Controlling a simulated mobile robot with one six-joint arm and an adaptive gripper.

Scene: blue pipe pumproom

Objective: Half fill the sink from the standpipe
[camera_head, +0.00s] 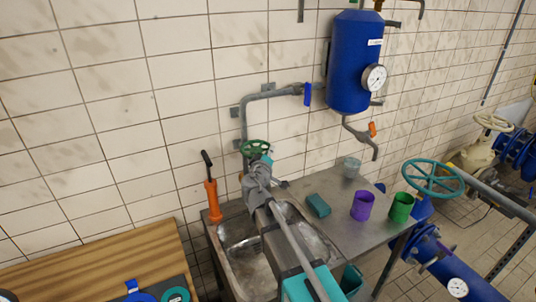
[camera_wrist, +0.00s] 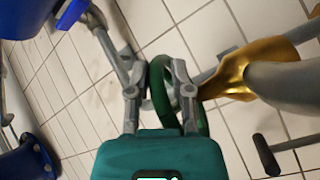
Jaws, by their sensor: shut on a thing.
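A green handwheel (camera_head: 255,147) tops the standpipe valve against the tiled wall, above the back of the steel sink (camera_head: 240,260). My gripper (camera_wrist: 160,80) has its fingers on either side of the wheel's rim, shut on the green handwheel (camera_wrist: 160,100). In the wrist view the brass valve body (camera_wrist: 228,76) and a grey spout (camera_wrist: 285,82) lie to the right of the wheel. In the head view my arm crosses in front of the sink and hides much of the basin and the spout. I cannot tell the water level or whether water runs.
An orange hand pump (camera_head: 212,200) stands at the sink's left. A teal sponge (camera_head: 318,205), a purple cup (camera_head: 362,206), a green cup (camera_head: 401,207) and a pale cup (camera_head: 352,167) stand on the steel drainboard. A blue tank (camera_head: 352,62) hangs above. A wooden bench (camera_head: 95,265) is at left.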

